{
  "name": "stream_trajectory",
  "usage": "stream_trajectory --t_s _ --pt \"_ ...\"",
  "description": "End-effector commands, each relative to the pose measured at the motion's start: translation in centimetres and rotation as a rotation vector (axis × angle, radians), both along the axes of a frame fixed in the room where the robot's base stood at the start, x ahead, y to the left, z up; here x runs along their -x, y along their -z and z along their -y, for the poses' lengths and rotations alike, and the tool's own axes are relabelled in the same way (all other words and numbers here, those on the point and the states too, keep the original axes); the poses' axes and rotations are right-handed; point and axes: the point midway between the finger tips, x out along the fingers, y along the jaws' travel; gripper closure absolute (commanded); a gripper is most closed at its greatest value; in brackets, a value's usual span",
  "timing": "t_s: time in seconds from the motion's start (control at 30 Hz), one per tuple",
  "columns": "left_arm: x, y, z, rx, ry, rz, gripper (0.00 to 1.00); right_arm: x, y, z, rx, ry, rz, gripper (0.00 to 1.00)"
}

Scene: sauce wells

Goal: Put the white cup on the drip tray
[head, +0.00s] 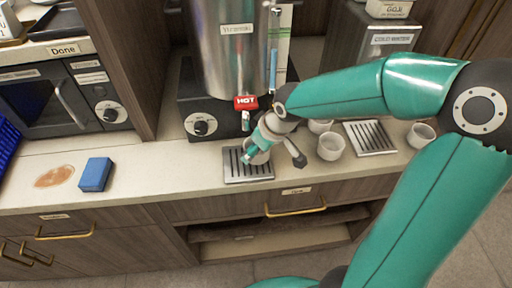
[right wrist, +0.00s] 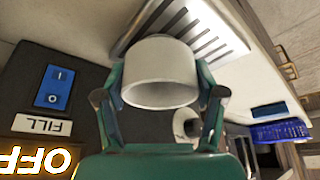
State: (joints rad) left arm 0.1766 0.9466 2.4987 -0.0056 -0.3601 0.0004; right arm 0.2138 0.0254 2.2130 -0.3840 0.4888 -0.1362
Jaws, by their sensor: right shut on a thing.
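The white cup (right wrist: 160,72) is between the two fingers of my right gripper (right wrist: 160,98), which is shut on it. In the head view the right gripper (head: 258,148) and the cup (head: 261,158) are over the rear part of the drip tray (head: 234,176), in front of the big metal urn. The slatted drip tray also shows just beyond the cup in the right wrist view (right wrist: 205,35). I cannot tell whether the cup's base touches the tray. My left gripper is not in view.
The metal urn (head: 224,60) with a red HOT tag (head: 246,103) stands close behind. More white cups (head: 331,147) and a second slatted tray (head: 370,138) are to the right. A blue sponge (head: 95,174) and a brown stain (head: 54,177) are on the counter at left.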

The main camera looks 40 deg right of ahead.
Motion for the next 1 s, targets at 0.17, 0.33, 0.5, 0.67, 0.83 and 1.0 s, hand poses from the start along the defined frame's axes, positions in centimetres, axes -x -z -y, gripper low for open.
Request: stream_trajectory --t_s 0.17,0.33,0.5,0.67,0.83,1.0 --pt "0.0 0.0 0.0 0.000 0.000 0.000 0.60 0.0 0.1 0.0 0.000 0.001 0.001 0.68" --pt "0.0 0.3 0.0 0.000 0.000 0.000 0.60 0.0 0.4 0.1 0.000 0.001 0.001 0.68" --pt "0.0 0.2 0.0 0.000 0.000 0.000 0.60 0.1 0.3 0.1 0.000 0.001 0.001 0.06" --pt "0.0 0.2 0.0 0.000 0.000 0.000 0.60 0.1 0.3 0.1 0.000 0.001 0.001 0.06" --pt "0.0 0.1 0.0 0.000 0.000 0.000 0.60 0.1 0.2 0.1 0.000 0.001 0.001 0.06" --pt "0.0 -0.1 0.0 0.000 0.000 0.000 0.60 0.3 -0.7 0.2 0.001 0.003 0.005 0.06"
